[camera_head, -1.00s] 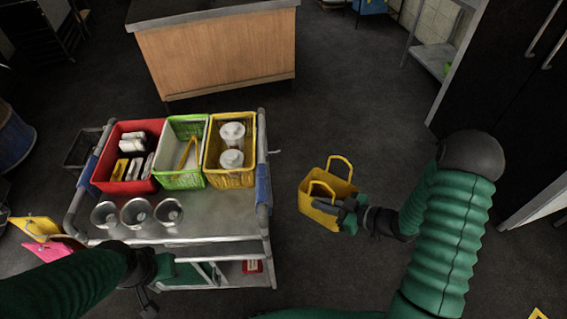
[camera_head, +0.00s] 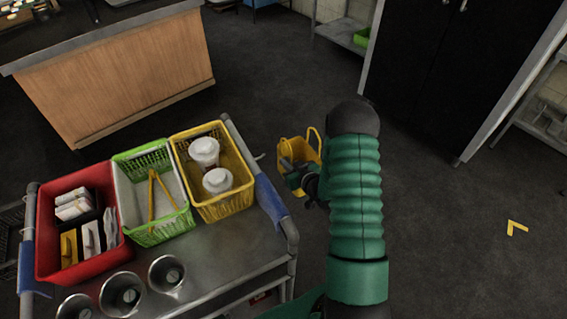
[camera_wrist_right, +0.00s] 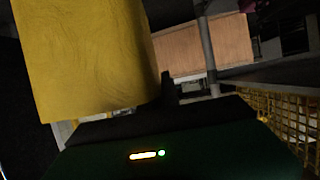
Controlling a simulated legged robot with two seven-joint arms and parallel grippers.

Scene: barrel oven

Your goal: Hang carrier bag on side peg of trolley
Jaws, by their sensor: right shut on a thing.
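The yellow carrier bag (camera_head: 312,152) hangs beside the trolley's right side, with a handle loop standing up. My right gripper (camera_head: 290,171) is shut on it. The bag also fills the upper left of the right wrist view (camera_wrist_right: 90,60). The metal trolley (camera_head: 215,262) carries baskets on its top. A small pale peg (camera_head: 259,157) sticks out from its right side near the far corner post. The bag is close to this peg in the head view, but I cannot tell whether they touch. My left gripper is out of view.
Red (camera_head: 48,240), green (camera_head: 125,215) and yellow (camera_head: 213,211) baskets stand on the trolley, with metal funnels (camera_head: 167,273) in front. A trolley post (camera_wrist_right: 208,55) shows right of the bag in the wrist view. A wooden counter (camera_head: 120,80) stands behind.

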